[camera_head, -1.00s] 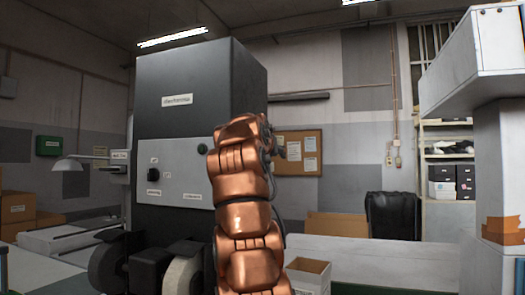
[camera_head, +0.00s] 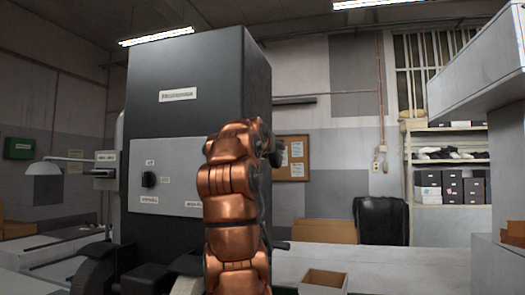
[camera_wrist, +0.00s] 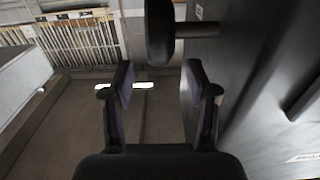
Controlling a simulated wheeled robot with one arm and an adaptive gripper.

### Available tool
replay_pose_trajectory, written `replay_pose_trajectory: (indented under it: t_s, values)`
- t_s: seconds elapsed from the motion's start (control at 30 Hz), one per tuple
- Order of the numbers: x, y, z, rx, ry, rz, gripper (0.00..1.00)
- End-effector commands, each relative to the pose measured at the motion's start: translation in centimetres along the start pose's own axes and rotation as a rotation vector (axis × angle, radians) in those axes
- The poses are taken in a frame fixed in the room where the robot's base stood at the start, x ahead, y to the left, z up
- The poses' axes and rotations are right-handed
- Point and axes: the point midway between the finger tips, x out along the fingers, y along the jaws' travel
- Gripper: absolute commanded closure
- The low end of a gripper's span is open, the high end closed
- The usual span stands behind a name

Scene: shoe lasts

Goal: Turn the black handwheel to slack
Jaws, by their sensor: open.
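In the wrist view, a black handwheel (camera_wrist: 160,32), seen nearly edge-on, sits on a grey shaft that comes out of a dark cabinet surface at the right. My gripper (camera_wrist: 157,80) is open and empty. Its two dark fingers point toward the wheel, which shows just past the fingertips and roughly between them in the picture. I see no contact, and the depth between them is hard to tell. In the head view my copper arm stands before the tall dark cabinet (camera_head: 190,65). The arm largely hides my gripper there, and I cannot identify the handwheel surely.
A small black knob (camera_head: 148,180) sits on the cabinet's grey front panel. An open carton (camera_head: 324,281) lies on the white surface right of my arm. A black chair (camera_head: 381,220) and shelves (camera_head: 450,165) stand behind. A large pale structure (camera_head: 480,70) overhangs at right.

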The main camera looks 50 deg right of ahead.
Motion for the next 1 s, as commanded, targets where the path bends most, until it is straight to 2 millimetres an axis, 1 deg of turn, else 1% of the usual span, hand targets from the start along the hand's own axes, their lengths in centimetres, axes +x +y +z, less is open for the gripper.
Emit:
replay_pose_trajectory:
  t_s: [0.17,0.27,0.6,0.7,0.8,1.0]
  values:
    - [0.7,0.1,-0.2,0.000,0.001,0.001,0.42]
    - [1.6,-0.1,-0.2,-0.001,0.000,0.000,0.42]
    - [6.4,0.0,-0.3,-0.002,-0.003,0.000,0.42]
    - [7.4,0.0,-0.2,-0.001,-0.003,0.001,0.42]
    - [7.8,0.0,0.0,0.000,-0.001,0.001,0.42]
    - [7.9,0.0,0.0,0.000,0.000,0.001,0.42]
